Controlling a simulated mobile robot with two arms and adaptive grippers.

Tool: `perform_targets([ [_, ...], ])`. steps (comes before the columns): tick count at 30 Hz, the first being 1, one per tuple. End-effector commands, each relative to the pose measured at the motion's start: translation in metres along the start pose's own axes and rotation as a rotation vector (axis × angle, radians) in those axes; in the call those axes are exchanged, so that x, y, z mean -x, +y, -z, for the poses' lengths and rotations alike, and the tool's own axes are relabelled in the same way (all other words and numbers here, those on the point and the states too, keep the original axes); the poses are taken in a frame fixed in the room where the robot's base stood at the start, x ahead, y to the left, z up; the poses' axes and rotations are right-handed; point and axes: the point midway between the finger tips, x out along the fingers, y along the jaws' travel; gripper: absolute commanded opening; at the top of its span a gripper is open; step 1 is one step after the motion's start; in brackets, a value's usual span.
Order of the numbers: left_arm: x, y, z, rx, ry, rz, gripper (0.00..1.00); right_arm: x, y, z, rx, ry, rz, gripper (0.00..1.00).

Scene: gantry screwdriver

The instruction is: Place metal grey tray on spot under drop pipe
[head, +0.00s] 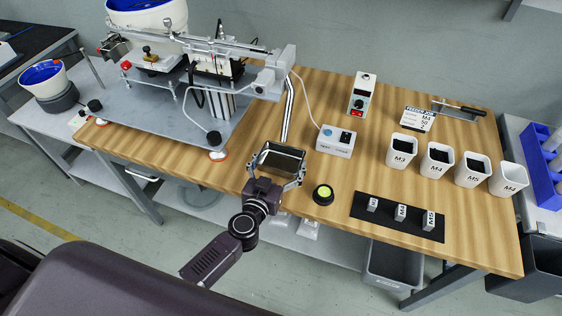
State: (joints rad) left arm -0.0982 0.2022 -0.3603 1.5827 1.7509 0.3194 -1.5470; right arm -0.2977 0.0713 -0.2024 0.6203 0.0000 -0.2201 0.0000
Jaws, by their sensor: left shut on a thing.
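The metal grey tray (281,160), with a dark inside, is near the front edge of the wooden table. It looks empty. My left gripper (276,183) is shut on it, with fingers at its left and right sides. The drop pipe (289,108) is a slim metal tube running down from the machine, and its lower end is just behind the tray's far rim. I cannot tell whether the tray touches the table. No marked spot under the pipe can be made out. My right gripper is not in view.
A machine on a metal plate (170,120) stands left. A white switch box (336,141) is right of the pipe. A black round button with a yellow top (323,194) is right of the tray. White cups (402,151) and a black block holder (372,222) are further right.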

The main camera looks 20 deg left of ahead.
Motion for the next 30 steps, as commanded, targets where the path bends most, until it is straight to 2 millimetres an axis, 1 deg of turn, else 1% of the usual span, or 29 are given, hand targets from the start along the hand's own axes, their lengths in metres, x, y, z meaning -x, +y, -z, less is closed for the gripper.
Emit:
perform_targets([
  [5, 0.0, 0.0, 0.002, 0.0, 0.002, 0.0, 0.56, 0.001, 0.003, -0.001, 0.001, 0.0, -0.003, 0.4],
  [9, -0.001, 0.0, -0.002, 0.0, 0.002, 0.0, 0.56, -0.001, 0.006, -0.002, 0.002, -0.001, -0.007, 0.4],
  [10, 0.0, 0.0, -0.002, 0.0, 0.001, 0.0, 0.88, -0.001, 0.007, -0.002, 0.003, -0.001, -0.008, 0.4],
  [13, 0.0, 0.0, -0.001, 0.0, 0.001, 0.0, 0.99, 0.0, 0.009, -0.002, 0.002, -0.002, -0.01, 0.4],
  [14, 0.0, 0.0, -0.001, 0.0, 0.001, 0.0, 1.0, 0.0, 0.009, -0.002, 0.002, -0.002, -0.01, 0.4],
  [21, 0.0, 0.0, -0.001, 0.0, 0.001, 0.0, 1.0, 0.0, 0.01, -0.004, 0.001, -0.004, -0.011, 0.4],
  [24, 0.001, 0.0, 0.002, 0.001, 0.001, 0.0, 1.0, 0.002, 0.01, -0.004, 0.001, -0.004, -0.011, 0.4],
  [26, 0.006, 0.0, 0.001, 0.0, -0.001, 0.0, 1.0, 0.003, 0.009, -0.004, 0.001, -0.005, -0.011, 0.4],
  [29, 0.022, 0.0, 0.001, -0.001, -0.001, 0.0, 1.0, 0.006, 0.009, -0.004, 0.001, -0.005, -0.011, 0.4],
  [30, 0.03, 0.0, 0.001, -0.001, -0.003, -0.001, 1.0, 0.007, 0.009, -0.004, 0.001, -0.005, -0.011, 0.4],
])
